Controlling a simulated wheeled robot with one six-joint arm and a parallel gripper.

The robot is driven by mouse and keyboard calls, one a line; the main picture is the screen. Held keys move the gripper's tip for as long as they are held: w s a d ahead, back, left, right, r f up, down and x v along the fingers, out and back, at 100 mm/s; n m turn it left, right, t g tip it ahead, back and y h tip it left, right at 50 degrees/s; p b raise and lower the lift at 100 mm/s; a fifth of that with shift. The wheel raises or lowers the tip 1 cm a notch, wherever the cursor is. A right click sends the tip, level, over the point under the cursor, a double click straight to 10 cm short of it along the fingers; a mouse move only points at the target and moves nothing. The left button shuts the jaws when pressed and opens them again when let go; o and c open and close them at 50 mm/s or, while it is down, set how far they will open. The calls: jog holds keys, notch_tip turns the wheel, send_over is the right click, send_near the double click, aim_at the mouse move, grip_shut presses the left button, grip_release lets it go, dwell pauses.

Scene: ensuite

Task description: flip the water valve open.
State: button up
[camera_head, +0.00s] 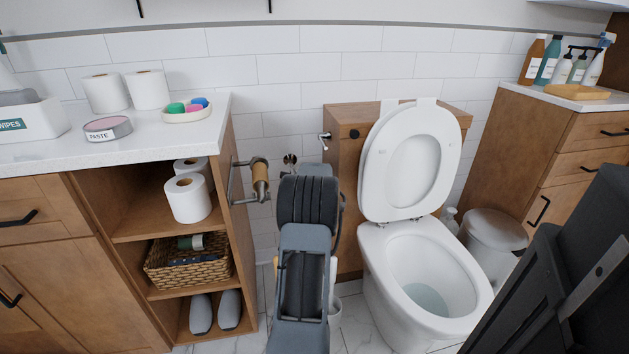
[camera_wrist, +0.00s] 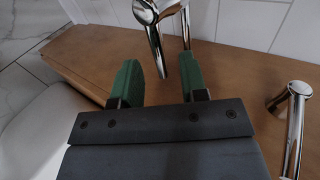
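In the wrist view, the chrome water valve (camera_wrist: 147,12) is at the top centre, with its lever (camera_wrist: 156,42) pointing down the picture. My gripper (camera_wrist: 158,70) is open, with its green fingers apart. The lever's free end shows between the two fingers, and I see no clear contact. A second chrome pipe part (camera_wrist: 186,28) shows beside the right finger. In the head view, a small chrome fitting (camera_head: 290,159) on the wall just above my arm looks like the valve's upper part. My arm hides the gripper and the lever there.
The wooden toilet tank box (camera_head: 346,150) carries a chrome flush handle (camera_head: 324,138), close to my arm; a chrome handle (camera_wrist: 290,98) also shows in the wrist view. The toilet (camera_head: 415,250) stands right of my arm. A paper holder (camera_head: 259,178) juts from the left cabinet.

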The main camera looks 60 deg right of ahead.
jog(key=v, duration=1)
jog(key=shift+s+a+r, duration=0.15)
jog(key=shift+a+r, duration=0.05)
jog(key=shift+a, duration=0.05)
